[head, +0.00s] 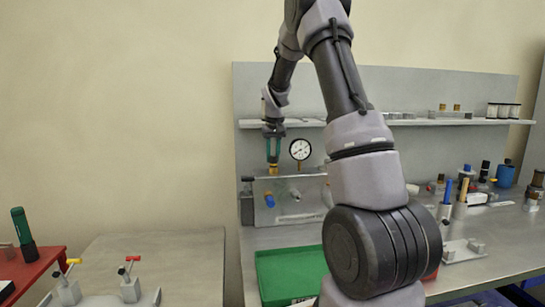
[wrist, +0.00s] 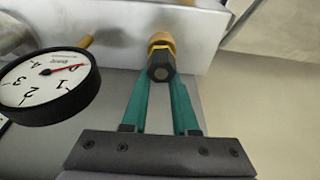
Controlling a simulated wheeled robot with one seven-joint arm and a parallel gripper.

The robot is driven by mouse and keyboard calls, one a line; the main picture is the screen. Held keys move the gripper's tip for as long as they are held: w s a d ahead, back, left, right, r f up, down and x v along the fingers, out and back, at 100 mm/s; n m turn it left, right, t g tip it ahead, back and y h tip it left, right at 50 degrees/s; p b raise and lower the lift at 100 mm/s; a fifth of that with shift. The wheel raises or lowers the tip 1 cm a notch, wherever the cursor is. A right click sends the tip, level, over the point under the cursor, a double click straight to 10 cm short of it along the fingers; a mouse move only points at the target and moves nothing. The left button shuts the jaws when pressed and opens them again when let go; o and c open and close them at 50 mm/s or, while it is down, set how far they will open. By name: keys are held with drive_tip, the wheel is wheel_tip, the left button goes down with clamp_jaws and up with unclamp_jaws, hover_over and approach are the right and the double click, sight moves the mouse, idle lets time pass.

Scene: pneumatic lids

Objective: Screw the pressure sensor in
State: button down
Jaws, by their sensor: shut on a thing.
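The pressure sensor (wrist: 161,66), a dark hexagonal body with a brass part, is between the green fingertips of my gripper (wrist: 162,80) in the wrist view. The gripper is shut on it. In the head view my gripper (head: 273,152) points down over the grey manifold (head: 310,190), with the sensor's brass part (head: 273,169) at the manifold's top edge. The brass end is at or against the manifold (wrist: 205,22) in the wrist view; I cannot tell how deep it sits in a port, as the threads are hidden.
A round pressure gauge (head: 300,149) stands on the manifold close beside my gripper; it also shows in the wrist view (wrist: 45,88). A blue fitting (head: 269,200) sticks out of the manifold's front. A green tray (head: 285,262) lies below. Bottles and tools crowd the bench at right.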

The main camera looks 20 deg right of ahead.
drive_tip(key=m, duration=0.3)
drive_tip(key=shift+a+h, duration=0.1)
drive_tip(key=shift+h, duration=0.3)
drive_tip(key=c, duration=0.6)
unclamp_jaws()
drive_tip(key=shift+s+m, duration=0.1)
drive_tip(key=shift+m, duration=0.3)
drive_tip(key=shift+v, duration=3.5)
drive_tip(key=shift+r, duration=0.1)
drive_tip(key=d+v, duration=0.1)
drive_tip(key=v, duration=0.9)
drive_tip(key=shift+a+r, duration=0.35)
